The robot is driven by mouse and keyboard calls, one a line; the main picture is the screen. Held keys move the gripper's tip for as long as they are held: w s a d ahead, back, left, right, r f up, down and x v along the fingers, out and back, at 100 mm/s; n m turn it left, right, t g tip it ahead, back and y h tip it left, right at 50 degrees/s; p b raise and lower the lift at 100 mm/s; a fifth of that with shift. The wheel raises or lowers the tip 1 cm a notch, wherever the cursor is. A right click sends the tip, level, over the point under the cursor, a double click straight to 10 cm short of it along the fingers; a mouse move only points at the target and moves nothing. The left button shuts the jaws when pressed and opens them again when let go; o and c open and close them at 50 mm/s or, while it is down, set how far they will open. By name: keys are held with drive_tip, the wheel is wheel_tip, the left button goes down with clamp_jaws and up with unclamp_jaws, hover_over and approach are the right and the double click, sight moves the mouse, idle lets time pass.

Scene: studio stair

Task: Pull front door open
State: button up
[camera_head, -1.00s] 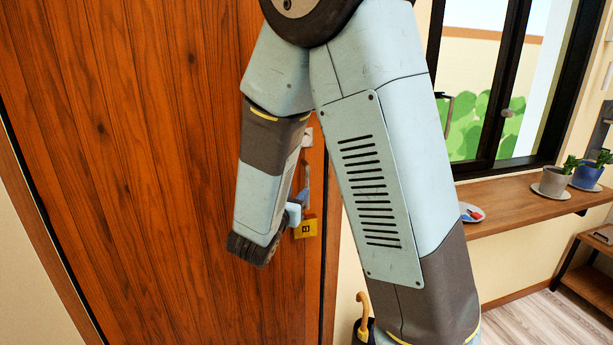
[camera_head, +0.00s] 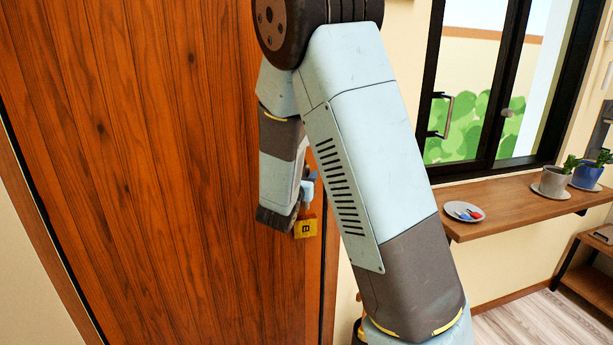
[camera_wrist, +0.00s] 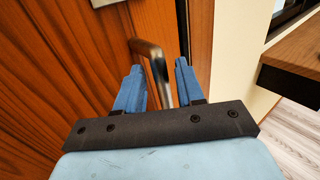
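The front door (camera_head: 150,160) is brown wood planks and looks shut in its frame. Its silver bar handle (camera_wrist: 157,68) shows in the wrist view, between the two blue fingers of my gripper (camera_wrist: 160,82). The fingers are apart, with a visible gap beside the handle; I cannot tell whether either touches it. In the head view my gripper (camera_head: 302,190) is at the door's right edge, mostly hidden behind my arm, which also covers most of the handle. A yellow tag with a dark mark (camera_head: 305,228) is just below it.
A wooden shelf (camera_head: 520,207) juts from the wall right of the door, also close by in the wrist view (camera_wrist: 292,62). It bears a plate (camera_head: 464,211) and potted plants (camera_head: 553,181). A black-framed window (camera_head: 483,150) is above. Pale floor (camera_head: 525,318) lies at lower right.

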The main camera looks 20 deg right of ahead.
drive_tip(key=shift+w+d, duration=0.4)
drive_tip(key=shift+w, duration=0.15)
drive_tip(key=shift+c, duration=0.4)
clamp_jaws()
